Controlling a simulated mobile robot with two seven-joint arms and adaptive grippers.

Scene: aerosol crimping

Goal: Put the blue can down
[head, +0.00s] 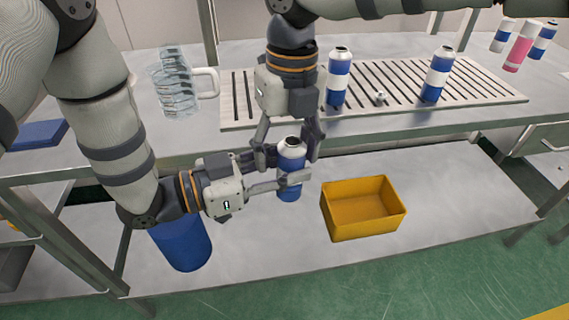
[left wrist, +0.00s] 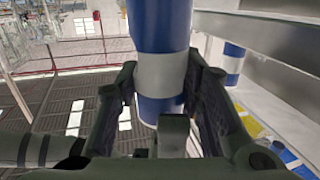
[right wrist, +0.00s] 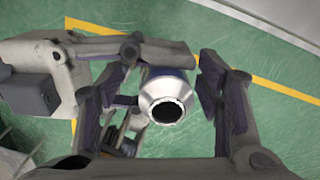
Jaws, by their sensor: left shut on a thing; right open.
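The blue can (head: 291,162), blue with a white band and a silver open top, is upright in the air in front of the table edge. My left gripper (head: 278,173) is shut on it from the left side. The left wrist view shows the can (left wrist: 160,70) between the left fingers (left wrist: 165,105). My right gripper (head: 289,150) points down from above, open, with its fingers on either side of the can's top. In the right wrist view the can's silver neck (right wrist: 165,100) lies between the spread right fingers (right wrist: 170,90), with gaps.
Two similar cans (head: 339,80) (head: 438,75) stand on the slatted rack (head: 480,97). A clear jug (head: 175,88) is at the left. Below are a yellow bin (head: 362,215) and a blue cylinder (head: 183,243). The lower shelf (head: 440,190) is clear right of the bin.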

